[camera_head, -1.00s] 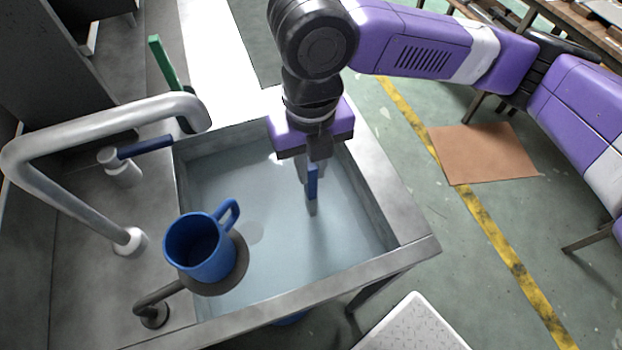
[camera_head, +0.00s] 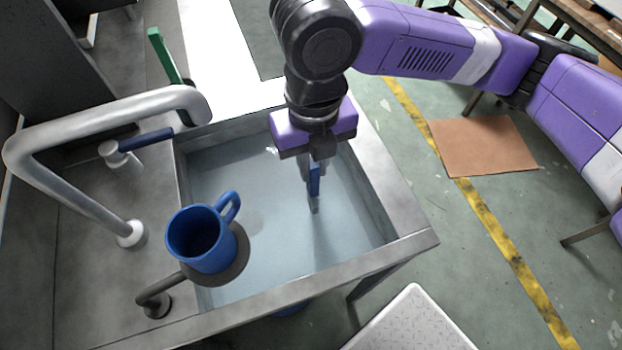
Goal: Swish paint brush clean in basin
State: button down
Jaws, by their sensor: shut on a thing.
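The basin (camera_head: 385,190) is a grey metal sink holding clear bluish water. My gripper (camera_head: 315,165) points down over the right part of the basin, with its fingers shut on the paint brush (camera_head: 315,187). The brush has a blue handle and hangs upright with its lower end at or in the water. I cannot tell how deep it reaches. The fingers partly hide the upper handle.
A blue mug (camera_head: 202,240) stands on a round dark holder (camera_head: 238,262) over the basin's front left. A curved metal faucet (camera_head: 110,118) reaches over the back left, beside a blue-handled tap (camera_head: 120,155). A green upright object (camera_head: 165,58) stands behind.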

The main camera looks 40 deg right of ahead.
jog(key=shift+w+d, duration=0.3)
jog(key=shift+w, duration=0.65)
jog(key=shift+w+d, duration=0.3)
jog(key=shift+w, duration=0.65)
dwell(3.1)
jog(key=shift+r, duration=0.1)
notch_tip(320, 180, up, 10)
jog(key=p, duration=0.7)
jog(key=shift+p, duration=0.35)
dwell(1.2)
